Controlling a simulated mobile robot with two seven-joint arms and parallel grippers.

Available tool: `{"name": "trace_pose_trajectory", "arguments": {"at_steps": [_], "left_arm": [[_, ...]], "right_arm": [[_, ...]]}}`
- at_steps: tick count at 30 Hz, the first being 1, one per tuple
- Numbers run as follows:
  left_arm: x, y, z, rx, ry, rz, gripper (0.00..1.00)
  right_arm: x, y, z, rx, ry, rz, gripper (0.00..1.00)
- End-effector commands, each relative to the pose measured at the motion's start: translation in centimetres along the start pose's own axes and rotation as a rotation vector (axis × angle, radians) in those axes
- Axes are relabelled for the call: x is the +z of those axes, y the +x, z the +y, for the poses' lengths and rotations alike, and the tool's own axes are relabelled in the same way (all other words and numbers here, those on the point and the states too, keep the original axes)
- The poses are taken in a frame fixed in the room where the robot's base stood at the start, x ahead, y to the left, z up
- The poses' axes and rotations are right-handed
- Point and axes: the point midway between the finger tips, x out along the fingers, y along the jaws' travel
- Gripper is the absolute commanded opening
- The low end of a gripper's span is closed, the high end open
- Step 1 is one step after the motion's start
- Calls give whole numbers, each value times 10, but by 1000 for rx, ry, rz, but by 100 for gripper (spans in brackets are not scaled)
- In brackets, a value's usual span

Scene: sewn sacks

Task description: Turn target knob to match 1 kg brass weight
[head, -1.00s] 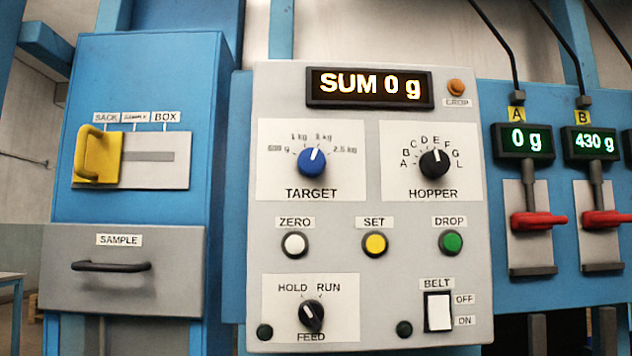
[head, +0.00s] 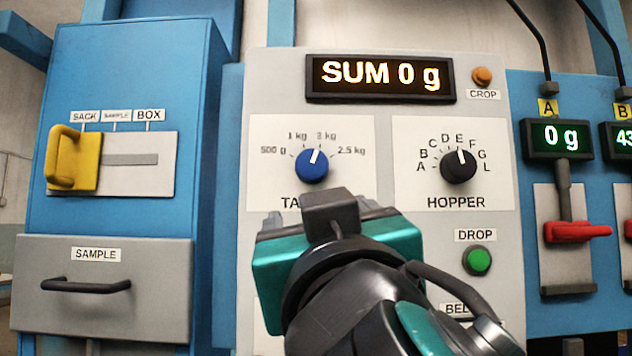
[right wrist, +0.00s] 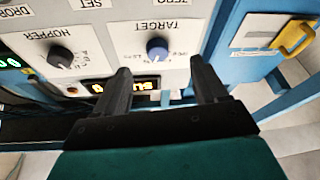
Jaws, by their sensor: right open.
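The blue target knob (head: 311,167) is on the grey panel, its white pointer tilted slightly right of straight up, toward the mark between 1 kg and 2.5 kg, whose label is blurred. The knob also shows upside down in the right wrist view (right wrist: 157,48). My right gripper (head: 320,208) is in front of the panel just below the knob, covering part of the TARGET label. In the right wrist view its fingers (right wrist: 159,70) are spread, empty and apart from the knob. My left gripper is out of view. No brass weight is visible.
The hopper knob (head: 458,166) is right of the target knob, with the green drop button (head: 477,260) below it. The display (head: 380,78) above reads SUM 0 g. A yellow handle (head: 72,158) and sample drawer (head: 100,290) are at left; a red lever (head: 575,232) is at right.

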Motion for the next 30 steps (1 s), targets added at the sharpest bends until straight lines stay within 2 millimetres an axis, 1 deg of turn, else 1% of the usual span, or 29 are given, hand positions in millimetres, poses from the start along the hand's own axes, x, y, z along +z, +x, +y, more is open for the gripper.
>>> {"name": "trace_pose_trajectory", "arguments": {"at_steps": [1,3,5,8,11,18,22,27,30], "left_arm": [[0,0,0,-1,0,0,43],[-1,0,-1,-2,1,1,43],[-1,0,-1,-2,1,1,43],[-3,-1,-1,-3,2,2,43],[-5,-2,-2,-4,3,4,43],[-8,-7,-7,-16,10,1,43],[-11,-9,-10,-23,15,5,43],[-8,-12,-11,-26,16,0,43],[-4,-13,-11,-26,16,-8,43]], "right_arm": [[-11,-4,1,14,-3,24,72],[-18,-8,3,28,-2,39,72],[-21,-8,4,34,-1,46,72],[-22,-2,5,39,-2,47,72],[-23,12,6,41,-3,46,72],[-26,62,8,41,-4,45,72],[-27,87,9,39,-4,45,72],[-28,109,9,36,-2,46,72],[-27,116,9,35,-1,47,72]]}}
